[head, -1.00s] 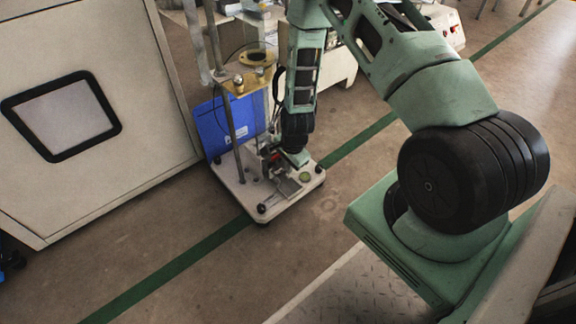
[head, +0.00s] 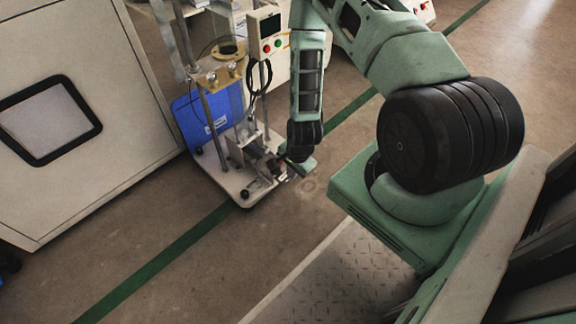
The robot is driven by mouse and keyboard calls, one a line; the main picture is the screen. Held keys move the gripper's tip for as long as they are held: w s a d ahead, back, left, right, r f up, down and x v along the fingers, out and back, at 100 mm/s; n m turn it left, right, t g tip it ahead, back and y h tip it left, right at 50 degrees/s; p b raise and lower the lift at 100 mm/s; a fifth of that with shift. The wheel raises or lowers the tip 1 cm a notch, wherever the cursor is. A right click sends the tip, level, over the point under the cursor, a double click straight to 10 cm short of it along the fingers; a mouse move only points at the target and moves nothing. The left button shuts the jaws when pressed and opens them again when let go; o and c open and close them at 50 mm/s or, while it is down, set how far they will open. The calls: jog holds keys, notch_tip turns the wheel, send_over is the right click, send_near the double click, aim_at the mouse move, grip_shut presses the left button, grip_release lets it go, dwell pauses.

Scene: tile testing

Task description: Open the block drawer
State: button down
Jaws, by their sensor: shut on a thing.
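The tile testing stand has a white base plate (head: 231,184) on the floor, with metal posts and a blue panel (head: 207,118) behind. A small metal block assembly (head: 256,160) sits low on the plate, and I take it to hold the block drawer. My gripper (head: 287,166) points down at the front right of this assembly, by the plate's right edge. It is shut on a small part there, apparently the block drawer. The jaws and my wrist hide most of that part, so how far the drawer stands out cannot be made out.
A control box (head: 265,32) with red and green buttons is on the stand's post. A large cream cabinet (head: 75,190) with a dark-framed window fills the left. The floor (head: 235,275) in front is clear, with a green line (head: 160,268) across it.

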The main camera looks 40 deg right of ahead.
jog(key=c, duration=1.5)
grip_release()
jog(key=shift+c, duration=0.2)
jog(key=s+r+p, duration=0.3)
jog(key=r+p, duration=0.5)
jog(key=r, duration=0.9)
jog(key=shift+d, duration=0.1)
